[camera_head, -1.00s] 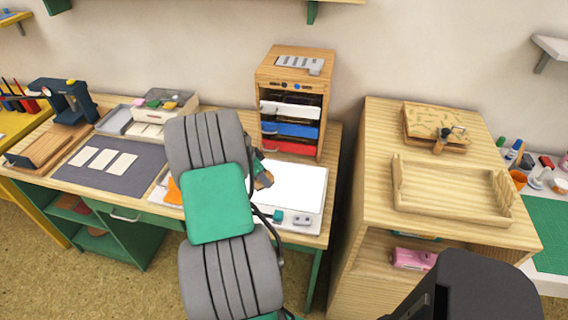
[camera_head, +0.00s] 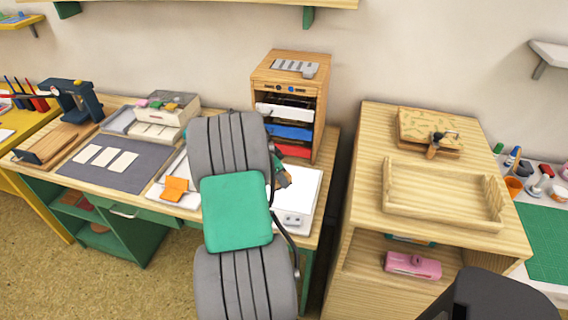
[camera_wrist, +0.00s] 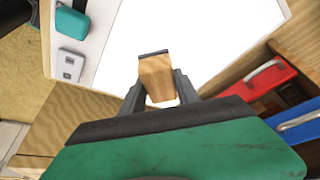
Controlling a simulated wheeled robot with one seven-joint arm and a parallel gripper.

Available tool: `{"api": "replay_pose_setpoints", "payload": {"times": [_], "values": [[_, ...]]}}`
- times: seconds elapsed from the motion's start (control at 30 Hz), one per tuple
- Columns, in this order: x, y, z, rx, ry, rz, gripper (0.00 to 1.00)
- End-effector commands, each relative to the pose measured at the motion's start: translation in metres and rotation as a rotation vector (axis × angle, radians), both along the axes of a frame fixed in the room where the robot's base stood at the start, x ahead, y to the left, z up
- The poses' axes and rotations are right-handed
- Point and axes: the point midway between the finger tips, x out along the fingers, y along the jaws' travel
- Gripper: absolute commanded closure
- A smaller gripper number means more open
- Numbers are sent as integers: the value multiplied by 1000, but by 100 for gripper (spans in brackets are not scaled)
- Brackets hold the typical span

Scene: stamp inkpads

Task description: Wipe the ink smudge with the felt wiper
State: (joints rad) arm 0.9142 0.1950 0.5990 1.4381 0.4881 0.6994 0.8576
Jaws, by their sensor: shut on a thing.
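My gripper (camera_wrist: 160,90) is shut on the felt wiper (camera_wrist: 156,78), a wooden block with a dark felt edge at its far end. In the wrist view the wiper is over a bright white board (camera_wrist: 205,35); I cannot tell whether the felt touches it. In the head view the white board (camera_head: 309,190) lies on the desk, partly hidden behind my arm, and the gripper (camera_head: 283,177) shows only in part at the arm's right side. No ink smudge shows on the visible part of the board.
A wooden cabinet with white, blue and red drawers (camera_head: 290,132) stands behind the board. A small grey box (camera_wrist: 70,65) and a teal block (camera_wrist: 86,28) lie at the board's margin. An orange item (camera_head: 175,188) is left of my arm. A wooden side unit (camera_head: 370,180) stands to the right.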

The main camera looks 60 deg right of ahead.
Motion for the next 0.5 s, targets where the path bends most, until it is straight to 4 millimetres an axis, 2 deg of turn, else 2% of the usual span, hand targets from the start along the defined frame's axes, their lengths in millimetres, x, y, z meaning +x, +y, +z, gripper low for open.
{"api": "replay_pose_setpoints", "payload": {"times": [0.5], "values": [[6, 4, 48, 3, 1, 14, 100]]}}
